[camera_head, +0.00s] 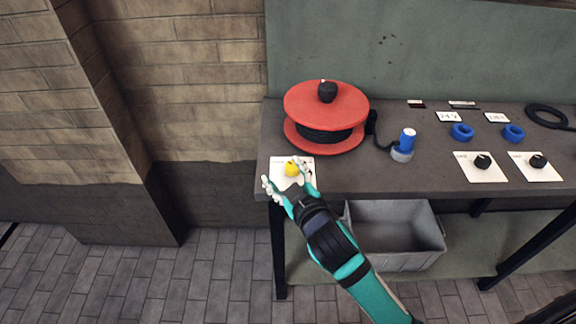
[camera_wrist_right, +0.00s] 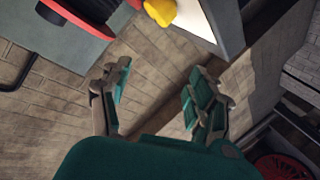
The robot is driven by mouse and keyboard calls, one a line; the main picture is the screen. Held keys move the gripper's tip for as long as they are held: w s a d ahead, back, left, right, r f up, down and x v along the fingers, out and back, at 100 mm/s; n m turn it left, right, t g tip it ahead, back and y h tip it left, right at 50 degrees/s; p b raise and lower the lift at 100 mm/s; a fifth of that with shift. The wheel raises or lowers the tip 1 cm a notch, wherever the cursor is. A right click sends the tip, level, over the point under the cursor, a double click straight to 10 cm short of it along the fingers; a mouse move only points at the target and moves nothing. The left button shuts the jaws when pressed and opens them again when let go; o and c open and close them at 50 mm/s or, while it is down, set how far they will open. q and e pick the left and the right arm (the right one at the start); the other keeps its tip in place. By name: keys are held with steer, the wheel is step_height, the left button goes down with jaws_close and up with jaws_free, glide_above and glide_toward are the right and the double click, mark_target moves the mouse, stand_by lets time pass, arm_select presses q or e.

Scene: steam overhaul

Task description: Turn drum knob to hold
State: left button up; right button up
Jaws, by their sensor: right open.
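A yellow knob (camera_head: 292,169) sits on a white plate (camera_head: 280,161) at the table's front left corner, just in front of the red cable drum (camera_head: 345,105). The drum has a black knob (camera_head: 327,91) on top. My right gripper (camera_head: 285,178) is open and empty at the white plate, its fingers spread close to the yellow knob. In the right wrist view the yellow knob (camera_wrist_right: 160,11) is at the top edge, beyond the open fingertips (camera_wrist_right: 158,75) and not between them. I cannot read any marks on the plate. My left gripper is not in view.
The dark table (camera_head: 400,180) also bears a blue-capped plug (camera_head: 407,140), two blue rings (camera_head: 462,132), two plates with black knobs (camera_head: 483,162) and a black coil (camera_head: 546,116). A grey bin (camera_head: 390,262) stands on the shelf below. Left of the table is open floor.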

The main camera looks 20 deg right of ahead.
steer(key=w+a+r+n+t+y, duration=0.35)
steer(key=a+r+n+y, duration=0.8)
steer(key=r, duration=0.45)
steer(key=s+a+r+n+g+y, duration=0.35)
steer(key=a+n+g+y, duration=0.55)
steer(key=n, duration=0.5)
steer(key=n+g+h, duration=1)
steer(key=n+h, duration=0.2)
steer(key=h, duration=1)
glide_above(293, 165)
step_height(293, 165, down, 6)
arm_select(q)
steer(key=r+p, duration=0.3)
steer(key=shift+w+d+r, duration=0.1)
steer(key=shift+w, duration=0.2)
arm_select(e)
step_height(293, 165, down, 18)
steer(key=shift+r, duration=0.2)
